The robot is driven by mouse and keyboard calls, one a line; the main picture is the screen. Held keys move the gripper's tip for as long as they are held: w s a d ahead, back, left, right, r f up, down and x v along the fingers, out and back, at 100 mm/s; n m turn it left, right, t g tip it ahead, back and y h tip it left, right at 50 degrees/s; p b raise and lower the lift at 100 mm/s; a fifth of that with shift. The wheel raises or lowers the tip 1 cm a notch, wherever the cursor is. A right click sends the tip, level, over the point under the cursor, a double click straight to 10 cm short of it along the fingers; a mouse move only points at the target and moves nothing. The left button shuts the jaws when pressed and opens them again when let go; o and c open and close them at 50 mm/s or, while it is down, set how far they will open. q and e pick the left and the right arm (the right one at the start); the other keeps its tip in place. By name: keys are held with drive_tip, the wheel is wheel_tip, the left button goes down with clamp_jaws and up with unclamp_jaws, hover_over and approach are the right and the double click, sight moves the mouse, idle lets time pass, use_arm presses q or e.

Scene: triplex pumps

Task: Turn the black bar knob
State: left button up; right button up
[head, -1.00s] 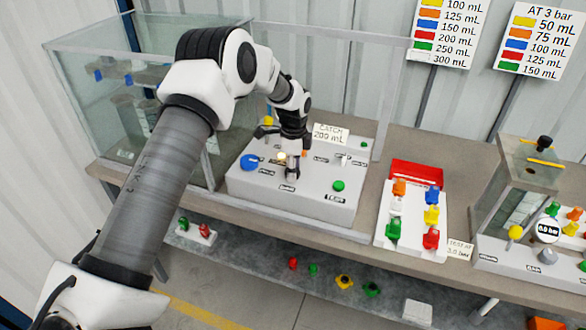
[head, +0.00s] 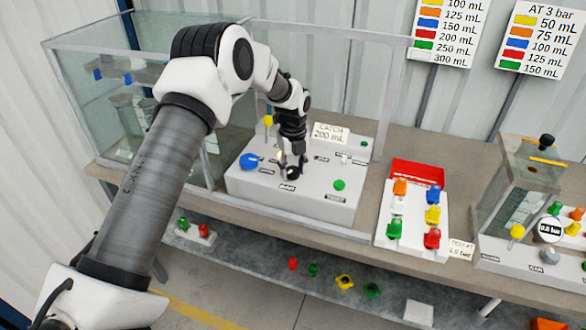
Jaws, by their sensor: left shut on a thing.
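The black bar knob (head: 293,174) sits near the front middle of the grey control panel (head: 322,208); only a small dark part of it shows between the fingers. My left gripper (head: 290,170) points down at the panel and is shut on this knob. The gripper and wrist hide most of the knob, so the direction of its bar cannot be told. My right gripper is not in view.
A blue knob (head: 249,161) is left of the gripper and a green button (head: 339,185) right of it. A sign reading CATCH 200 mL (head: 331,132) stands behind. A glass tank (head: 110,120) is at left; a white tray of coloured parts (head: 414,249) is at right.

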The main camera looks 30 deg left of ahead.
sight(293, 171)
use_arm(q)
drive_tip(key=m, duration=0.4)
drive_tip(key=shift+s+f+m, duration=0.2)
drive_tip(key=shift+s+m, duration=0.05)
drive_tip(key=shift+m, duration=0.15)
idle(0.4)
drive_tip(key=o, duration=1.1)
drive_tip(key=shift+o, duration=0.2)
drive_tip(key=shift+w+r, duration=0.1)
drive_tip(key=shift+r, duration=0.15)
drive_tip(key=shift+r, duration=0.35)
wheel_tip(293, 171, up, 11)
